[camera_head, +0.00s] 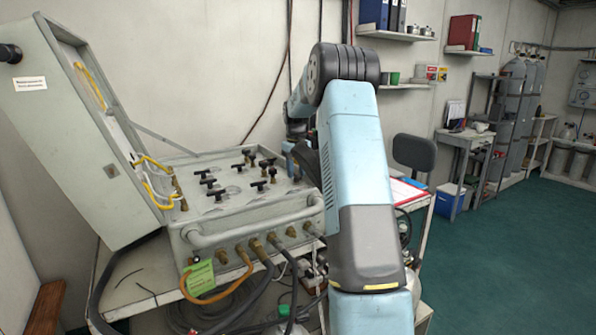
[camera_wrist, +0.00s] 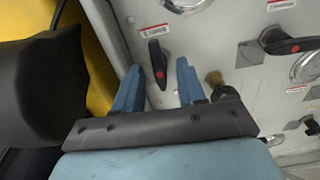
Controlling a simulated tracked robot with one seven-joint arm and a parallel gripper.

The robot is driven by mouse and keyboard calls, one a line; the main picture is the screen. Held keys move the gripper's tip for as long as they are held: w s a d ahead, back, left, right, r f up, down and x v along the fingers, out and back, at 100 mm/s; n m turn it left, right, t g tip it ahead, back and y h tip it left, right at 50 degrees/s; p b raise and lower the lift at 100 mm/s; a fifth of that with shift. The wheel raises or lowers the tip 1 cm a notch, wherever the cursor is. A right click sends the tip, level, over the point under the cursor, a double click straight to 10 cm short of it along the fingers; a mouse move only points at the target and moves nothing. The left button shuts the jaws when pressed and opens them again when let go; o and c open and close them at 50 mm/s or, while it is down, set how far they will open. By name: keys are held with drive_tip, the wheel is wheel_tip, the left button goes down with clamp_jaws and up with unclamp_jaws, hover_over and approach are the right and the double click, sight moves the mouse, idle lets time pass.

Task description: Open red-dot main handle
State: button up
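The grey air panel (camera_head: 240,205) lies flat with several black handles on top. In the wrist view, a black handle with a red dot (camera_wrist: 157,66) stands on the panel face between my gripper's fingers. My gripper (camera_wrist: 159,74) is open, with one blue finger on each side of that handle. A gap shows on both sides; I cannot tell how far above the panel the fingertips are. A second black handle with a red mark (camera_wrist: 284,42) is at the upper right. In the head view my arm hides much of the gripper and the panel's right end.
A brass fitting (camera_wrist: 216,80) stands just right of the right finger. A yellow surface (camera_wrist: 100,68) lies to the left. The case lid (camera_head: 75,125) stands open at the left. Hoses (camera_head: 265,262) hang from the panel's front. A red clipboard (camera_head: 405,190) lies right of my arm.

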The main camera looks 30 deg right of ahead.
sight(296, 174)
drive_tip(key=shift+r, duration=0.1)
drive_tip(key=shift+r, duration=0.25)
wheel_tip(296, 174, up, 13)
idle(0.4)
